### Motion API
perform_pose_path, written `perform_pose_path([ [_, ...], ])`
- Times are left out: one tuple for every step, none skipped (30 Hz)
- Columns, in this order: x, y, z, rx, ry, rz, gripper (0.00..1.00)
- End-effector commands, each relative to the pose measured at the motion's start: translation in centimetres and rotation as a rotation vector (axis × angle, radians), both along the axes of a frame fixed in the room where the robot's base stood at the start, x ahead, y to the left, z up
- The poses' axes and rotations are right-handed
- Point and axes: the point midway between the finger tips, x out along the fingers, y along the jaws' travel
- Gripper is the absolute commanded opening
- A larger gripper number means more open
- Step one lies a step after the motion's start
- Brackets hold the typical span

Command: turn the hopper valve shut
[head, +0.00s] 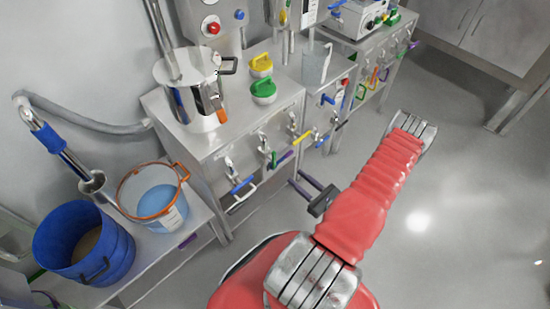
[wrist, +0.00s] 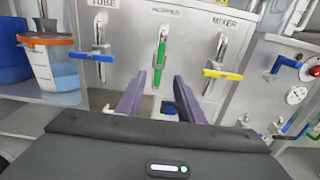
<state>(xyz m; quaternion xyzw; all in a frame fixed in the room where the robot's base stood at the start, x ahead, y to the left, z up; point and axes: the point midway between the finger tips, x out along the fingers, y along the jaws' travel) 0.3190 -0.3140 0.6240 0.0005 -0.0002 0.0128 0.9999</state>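The hopper valve (wrist: 160,62) is the middle of three valves on a steel cabinet front, under a label that seems to read HOPPER. Its green handle points straight down in the wrist view. In the head view the green handle (head: 274,158) shows between a blue and a yellow one. My gripper (wrist: 159,80) is open, with its two purple-grey fingers apart and nothing between them. In the wrist view the fingers point at the cabinet, one on each side of the green handle's line. In the head view my gripper (head: 302,181) is out in front of the cabinet, apart from the handle.
The TUBE valve (wrist: 92,56) with a blue handle is left and the MIXER valve (wrist: 222,74) with a yellow handle is right; both handles lie crosswise. An orange-rimmed bucket (head: 151,195) and blue bucket (head: 83,245) stand on a low bench. Floor at right is clear.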

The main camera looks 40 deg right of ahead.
Motion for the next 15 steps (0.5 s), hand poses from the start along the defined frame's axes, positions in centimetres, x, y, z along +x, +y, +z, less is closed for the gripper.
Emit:
perform_pose_path([
  [0.0, 0.0, 0.0, -0.001, 0.0, 0.001, 0.34],
  [0.0, 0.0, 0.0, -0.001, 0.0, 0.001, 0.34],
  [0.0, 0.0, 0.0, -0.001, 0.0, 0.001, 0.34],
  [0.0, 0.0, 0.0, -0.001, 0.0, 0.001, 0.34],
  [0.0, 0.0, 0.0, -0.001, 0.0, 0.002, 0.34],
  [0.0, 0.0, 0.1, -0.001, 0.0, 0.002, 0.34],
  [0.1, 0.0, 0.1, -0.001, 0.0, 0.002, 0.34],
  [0.1, 0.0, 0.1, -0.001, 0.0, 0.002, 0.34],
  [0.2, 0.0, 0.1, -0.001, 0.0, 0.003, 0.34],
  [0.3, 0.0, 0.1, -0.001, 0.0, 0.003, 0.34],
  [0.4, 0.0, 0.1, -0.001, 0.0, 0.004, 0.34],
  [0.6, 0.1, 0.1, -0.001, 0.0, 0.004, 0.34],
  [0.7, 0.1, 0.1, -0.001, 0.0, 0.005, 0.34],
  [0.9, 0.1, 0.1, -0.001, 0.0, 0.005, 0.34],
  [1.2, 0.1, 0.1, -0.001, 0.0, 0.005, 0.34],
])
